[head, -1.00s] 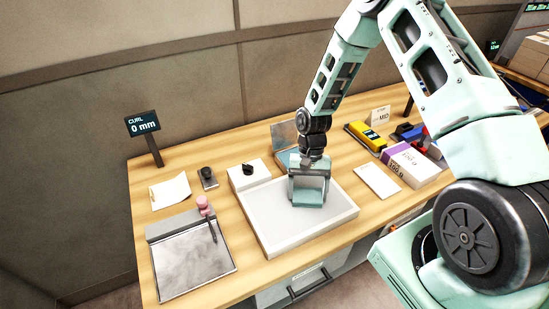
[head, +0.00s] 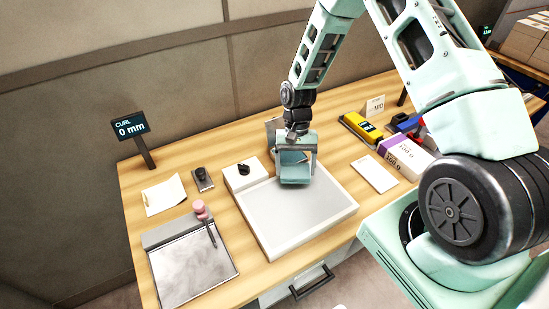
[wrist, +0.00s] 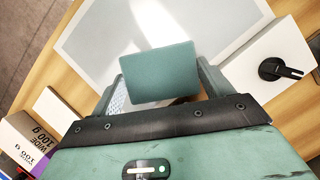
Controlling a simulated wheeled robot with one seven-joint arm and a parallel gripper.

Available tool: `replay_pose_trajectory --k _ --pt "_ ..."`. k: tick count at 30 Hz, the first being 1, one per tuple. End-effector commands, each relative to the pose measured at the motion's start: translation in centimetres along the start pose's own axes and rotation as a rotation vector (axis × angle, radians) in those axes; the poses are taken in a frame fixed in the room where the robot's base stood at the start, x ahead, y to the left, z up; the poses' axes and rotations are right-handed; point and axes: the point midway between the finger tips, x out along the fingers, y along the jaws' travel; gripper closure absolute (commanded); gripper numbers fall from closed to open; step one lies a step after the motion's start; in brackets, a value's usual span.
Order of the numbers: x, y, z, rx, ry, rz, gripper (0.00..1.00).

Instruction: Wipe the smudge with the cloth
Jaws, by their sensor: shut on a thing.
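My gripper (head: 296,155) is over the back part of a white-framed panel with a grey top (head: 290,215). It is shut on a flat teal piece, which I take to be the cloth (head: 295,175). In the wrist view the cloth (wrist: 160,72) shows as a teal rectangle between the fingers. I cannot tell whether it touches the panel. I make out no clear smudge on the panel; a pale bright patch (wrist: 155,18) beyond the cloth may be glare. The area under the cloth is hidden.
A metal tray (head: 193,268) with a cloudy surface and a pink-knobbed tool are at the left. Paper (head: 164,195), a white card (head: 374,174), a box (head: 405,158) and a yellow device (head: 360,127) lie around.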

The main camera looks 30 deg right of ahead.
Motion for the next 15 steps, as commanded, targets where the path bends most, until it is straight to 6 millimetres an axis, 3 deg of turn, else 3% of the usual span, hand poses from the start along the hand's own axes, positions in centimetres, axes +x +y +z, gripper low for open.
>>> replay_pose_trajectory --k 15 --pt "-4.5 -0.3 1.5 -0.002 0.001 0.001 0.46"
